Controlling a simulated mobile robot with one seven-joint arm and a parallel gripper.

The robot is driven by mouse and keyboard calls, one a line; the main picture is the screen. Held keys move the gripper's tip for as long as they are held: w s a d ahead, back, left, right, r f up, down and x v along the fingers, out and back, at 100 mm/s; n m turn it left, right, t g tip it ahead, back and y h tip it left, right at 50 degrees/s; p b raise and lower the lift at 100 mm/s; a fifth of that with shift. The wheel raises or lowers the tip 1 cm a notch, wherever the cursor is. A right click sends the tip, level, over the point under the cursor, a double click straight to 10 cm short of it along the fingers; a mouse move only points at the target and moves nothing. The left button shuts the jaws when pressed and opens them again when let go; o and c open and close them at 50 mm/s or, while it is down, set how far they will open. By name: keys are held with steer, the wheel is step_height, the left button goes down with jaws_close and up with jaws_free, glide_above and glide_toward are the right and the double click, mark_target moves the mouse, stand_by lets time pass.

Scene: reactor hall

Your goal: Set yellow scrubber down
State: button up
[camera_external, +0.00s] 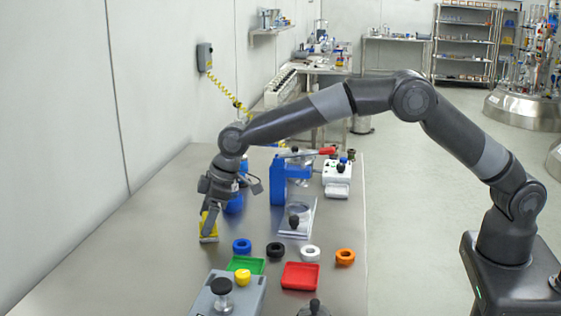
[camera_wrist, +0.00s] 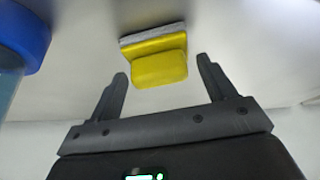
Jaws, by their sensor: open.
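The yellow scrubber (camera_external: 208,232) rests on the metal table at the left, with its grey pad edge down. In the wrist view the scrubber (camera_wrist: 158,64) lies beyond and between the two spread fingers, with gaps on both sides. My gripper (camera_external: 209,215) is open and points down right at the scrubber in the external view. In the wrist view my gripper (camera_wrist: 162,72) holds nothing between its fingers. The gripper partly hides the scrubber's upper part in the external view.
A blue container (camera_external: 234,203) stands just right of my gripper, and shows at the left of the wrist view (camera_wrist: 22,38). Blue (camera_external: 242,246), black, white and orange rings and green and red (camera_external: 300,276) trays lie nearer the camera. The table's left part is clear.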

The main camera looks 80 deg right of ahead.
steer(key=s+d+r+m, duration=0.1)
steer(key=s+d+r, duration=0.2)
steer(key=s+r, duration=0.6)
steer(key=s+d+r, duration=0.4)
steer(key=s+r, duration=0.3)
steer(key=r, duration=0.4)
steer(key=s+d+r+m+t+h, duration=0.1)
steer(key=s+d, duration=0.2)
steer(key=s, duration=1)
steer(key=s+d+r+m, duration=0.1)
steer(key=s+d+r, duration=0.15)
steer(key=s, duration=1.05)
steer(key=s+d+f, duration=0.1)
steer(key=s+f, duration=0.2)
steer(key=s, duration=0.3)
steer(key=s+d+f+m, duration=0.1)
steer(key=s+f, duration=0.3)
steer(key=s, duration=0.2)
steer(key=shift+s+d+t+h, duration=0.25)
steer(key=shift+s+t+h, duration=0.05)
steer(key=shift+s+h, duration=0.1)
